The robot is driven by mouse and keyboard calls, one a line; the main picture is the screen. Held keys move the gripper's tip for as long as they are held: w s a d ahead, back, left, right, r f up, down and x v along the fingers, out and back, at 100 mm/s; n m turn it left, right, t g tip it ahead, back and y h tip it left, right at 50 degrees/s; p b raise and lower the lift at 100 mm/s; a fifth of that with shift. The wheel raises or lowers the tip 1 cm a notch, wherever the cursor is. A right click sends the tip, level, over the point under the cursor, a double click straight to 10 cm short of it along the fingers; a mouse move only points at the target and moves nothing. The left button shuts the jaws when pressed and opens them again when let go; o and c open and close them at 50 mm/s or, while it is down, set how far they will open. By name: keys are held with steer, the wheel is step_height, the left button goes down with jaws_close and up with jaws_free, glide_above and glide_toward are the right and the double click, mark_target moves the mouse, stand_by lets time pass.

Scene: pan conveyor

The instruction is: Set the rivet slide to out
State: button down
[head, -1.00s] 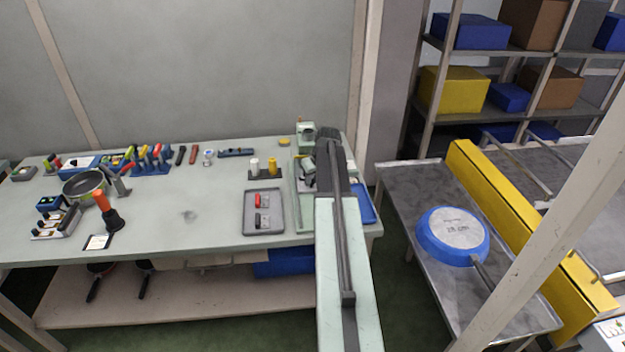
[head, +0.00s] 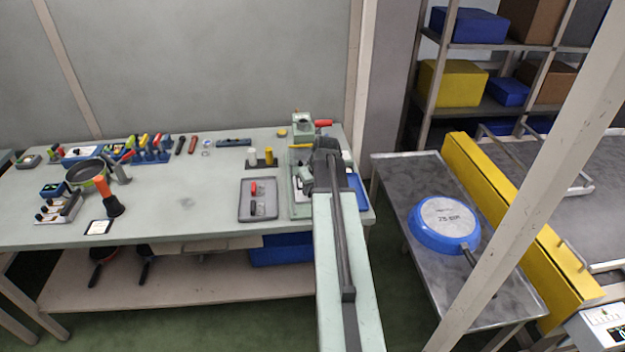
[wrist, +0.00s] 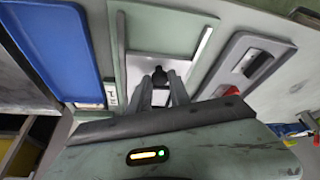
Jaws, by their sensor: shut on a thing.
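In the wrist view my gripper (wrist: 160,84) is shut on a small black knob (wrist: 161,74). The knob sits on a pale slide plate between two raised rails, on a light green fixture (wrist: 175,28); I take this to be the rivet slide. The knob is partly hidden by the fingers. In the head view the green fixture (head: 301,209) stands at the right end of the workbench, and my arm hides the knob and the fingertips. A small label (wrist: 111,95) is beside the left rail; I cannot read it.
A blue tray (wrist: 55,45) lies left of the fixture in the wrist view. A grey tray (wrist: 212,92) with red and black pieces lies to its right. In the head view a side table (head: 410,175) with a blue pan (head: 445,222) and a pale post (head: 530,190) stand right.

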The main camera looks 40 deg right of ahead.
steer(key=s+a, duration=0.1)
steer(key=s, duration=0.1)
steer(key=s+a, duration=0.2)
steer(key=shift+s+a+f, duration=0.1)
steer(key=shift+s, duration=0.05)
steer(key=c, duration=1.5)
jaws_free()
steer(key=shift+s, duration=0.1)
steer(key=p+v, duration=0.7)
steer(key=shift+r, duration=0.4)
steer(key=shift+s+a, duration=0.1)
